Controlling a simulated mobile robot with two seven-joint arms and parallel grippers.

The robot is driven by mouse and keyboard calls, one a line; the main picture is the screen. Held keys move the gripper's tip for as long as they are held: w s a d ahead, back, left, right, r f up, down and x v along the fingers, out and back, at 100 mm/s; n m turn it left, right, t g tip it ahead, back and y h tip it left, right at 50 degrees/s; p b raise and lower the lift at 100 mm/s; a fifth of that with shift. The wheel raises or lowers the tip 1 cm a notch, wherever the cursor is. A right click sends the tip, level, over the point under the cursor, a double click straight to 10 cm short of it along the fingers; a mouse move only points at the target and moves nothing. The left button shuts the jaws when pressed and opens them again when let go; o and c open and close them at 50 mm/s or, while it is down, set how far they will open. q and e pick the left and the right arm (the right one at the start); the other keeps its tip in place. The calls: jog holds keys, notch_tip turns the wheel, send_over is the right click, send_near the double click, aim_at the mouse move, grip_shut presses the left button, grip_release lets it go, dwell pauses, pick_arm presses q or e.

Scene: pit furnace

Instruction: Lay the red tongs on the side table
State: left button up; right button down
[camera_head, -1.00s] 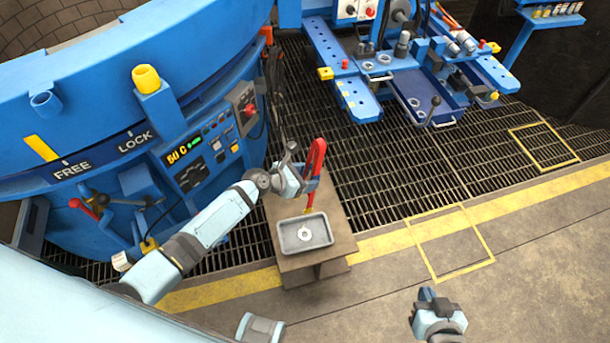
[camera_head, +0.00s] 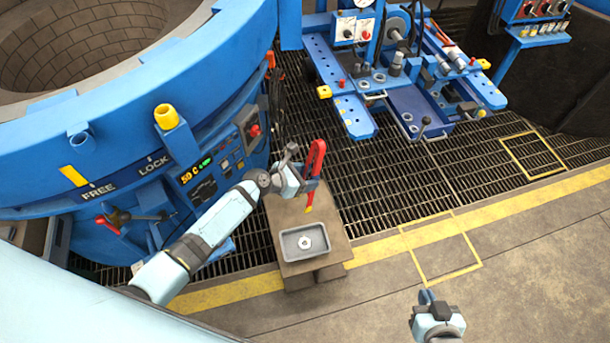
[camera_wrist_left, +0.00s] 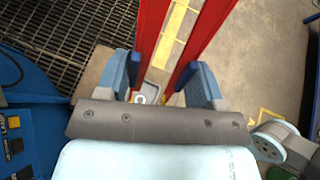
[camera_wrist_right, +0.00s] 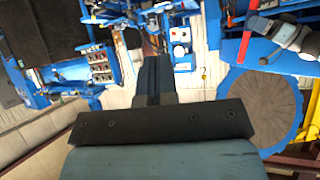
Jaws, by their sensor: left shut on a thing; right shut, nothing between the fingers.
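The red tongs (camera_head: 316,160) are upright above the side table, with their yellow tips (camera_head: 308,210) pointing down. My left gripper (camera_head: 308,184) is shut on the tongs. In the left wrist view the red tongs (camera_wrist_left: 158,38) run between the two blue fingers of my left gripper (camera_wrist_left: 162,75). The brown side table (camera_head: 284,212) stands under them. A grey tray (camera_head: 289,257) with a metal ring (camera_head: 305,243) in it sits on the table's near part. My right gripper (camera_head: 427,297) is shut and empty over the floor at lower right; it also shows in the right wrist view (camera_wrist_right: 152,68).
The blue furnace with its control panel (camera_head: 203,170) stands left of the table. A blue machine bench (camera_head: 412,100) stands at the back right. The table's far part is bare. The floor right of the table is clear.

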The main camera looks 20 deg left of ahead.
pick_arm(q)
notch_tip(320, 180, up, 9)
jog(key=p, duration=0.5)
jog(key=shift+r, duration=0.2)
pick_arm(e)
jog(key=shift+m, duration=0.3)
jog(key=r, duration=0.2)
jog(key=d+r, duration=0.1)
jog(key=r, duration=0.1)
jog(key=shift+s+r, duration=0.2)
jog(key=shift+r, duration=0.1)
pick_arm(q)
jog(key=s+a+r+m+g+h, duration=0.15)
jog(key=a+r, duration=0.25)
jog(key=r, duration=0.9)
jog(key=s+a+r+m+g, duration=0.1)
jog(key=s+a+r, duration=0.2)
jog(key=r, duration=1.1)
notch_tip(320, 180, down, 7)
jog(key=s, duration=0.2)
jog(key=shift+a, duration=0.45)
pick_arm(e)
jog(key=shift+a+r, duration=0.15)
jog(key=shift+r, duration=0.05)
